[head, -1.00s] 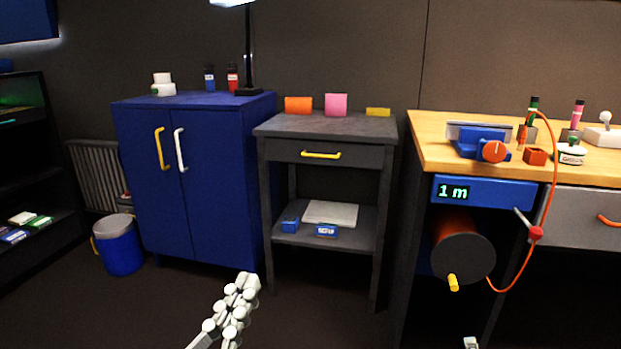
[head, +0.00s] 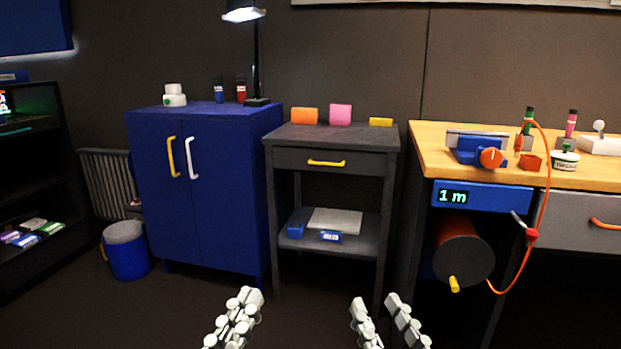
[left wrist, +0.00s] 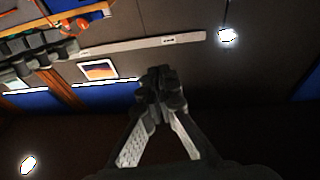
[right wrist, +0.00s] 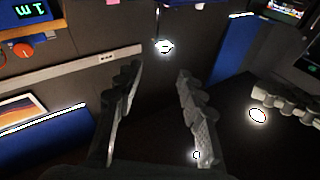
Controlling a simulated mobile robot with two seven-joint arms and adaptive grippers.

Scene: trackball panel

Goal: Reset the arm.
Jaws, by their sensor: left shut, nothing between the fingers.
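Neither gripper touches any furniture.
A blue cabinet (head: 227,200) and a dark side table (head: 335,141) stand ahead. A wooden workbench (head: 440,150) with an orange-cabled reel (head: 465,255) is at right. A blue bin (head: 127,260) and black shelf (head: 30,190) are at left. The floor between is clear.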

